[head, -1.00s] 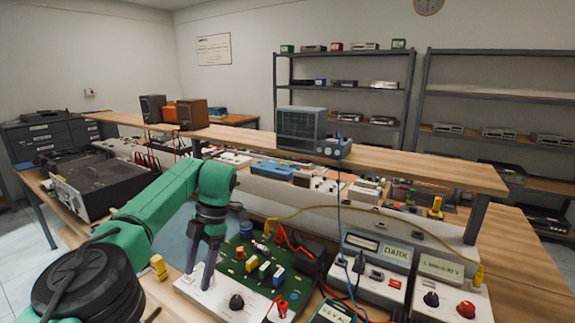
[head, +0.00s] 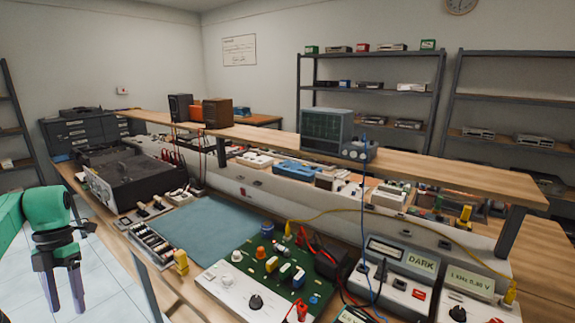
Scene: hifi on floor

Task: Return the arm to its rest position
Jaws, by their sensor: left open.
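My left arm is green with a dark two-finger gripper (head: 65,290) at the far left of the head view. The gripper points down with its fingers apart and nothing between them. It hangs over the tiled floor, to the left of the workbench's edge and clear of everything on the bench. My right gripper does not show.
The wooden workbench (head: 118,240) holds a green circuit board (head: 262,270) on a white base, a blue-grey mat (head: 212,232), a yellow object (head: 181,262) and meters with displays (head: 408,265). An oscilloscope (head: 326,131) stands on the raised shelf. The tiled floor at left is free.

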